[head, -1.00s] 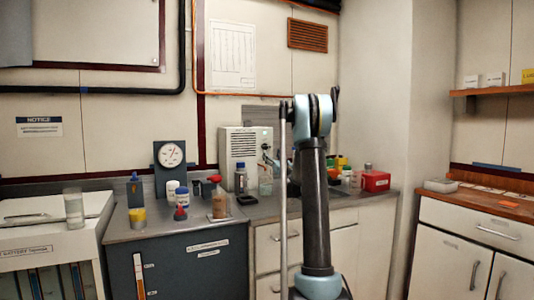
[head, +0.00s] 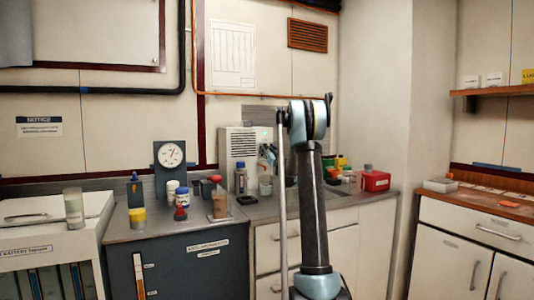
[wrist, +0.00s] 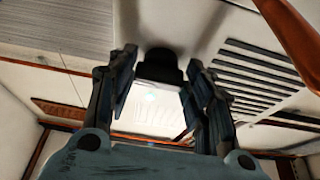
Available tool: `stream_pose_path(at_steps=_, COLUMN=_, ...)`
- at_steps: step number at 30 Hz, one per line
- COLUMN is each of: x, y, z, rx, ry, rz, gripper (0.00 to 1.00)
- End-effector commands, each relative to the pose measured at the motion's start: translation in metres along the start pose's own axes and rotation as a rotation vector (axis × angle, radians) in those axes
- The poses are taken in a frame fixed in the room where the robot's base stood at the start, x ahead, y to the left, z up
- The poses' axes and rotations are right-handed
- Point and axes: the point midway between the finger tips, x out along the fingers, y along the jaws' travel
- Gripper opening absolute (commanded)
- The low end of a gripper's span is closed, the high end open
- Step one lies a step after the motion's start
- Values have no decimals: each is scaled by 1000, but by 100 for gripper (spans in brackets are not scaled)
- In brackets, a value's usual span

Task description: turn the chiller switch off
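The chiller appears to be the pale box (head: 238,146) with vent slots, standing at the back of the counter. Its slotted face fills the right of the wrist view (wrist: 262,80). My gripper (head: 268,153) is at the right side of the box's front in the head view, small and partly hidden by my arm. In the wrist view my gripper (wrist: 162,58) has its two fingers spread apart. A dark knob-like part (wrist: 160,68), perhaps the switch, shows between them, with a pale plate and a faint green light below it. I cannot tell whether the fingers touch it.
A blue-capped bottle (head: 240,178), a brown bottle (head: 219,203) and several jars stand on the counter in front and to the left. A round gauge (head: 171,155) stands at the back left. A red box (head: 376,181) sits on the right.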

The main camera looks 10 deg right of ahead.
Motion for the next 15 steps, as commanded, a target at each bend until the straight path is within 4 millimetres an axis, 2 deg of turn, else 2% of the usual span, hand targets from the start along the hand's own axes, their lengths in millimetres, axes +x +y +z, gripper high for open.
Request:
stream_pose_path(at_steps=1, x=0, y=0, z=0, rx=0, ry=0, rz=0, gripper=27)
stream_pose_path(at_steps=2, x=0, y=0, z=0, rx=0, ry=0, rz=0, gripper=20)
stream_pose_path(at_steps=3, x=0, y=0, z=0, rx=0, ry=0, rz=0, gripper=19)
stream_pose_path(at_steps=15, x=0, y=0, z=0, rx=-50, ry=0, rz=-21, gripper=19)
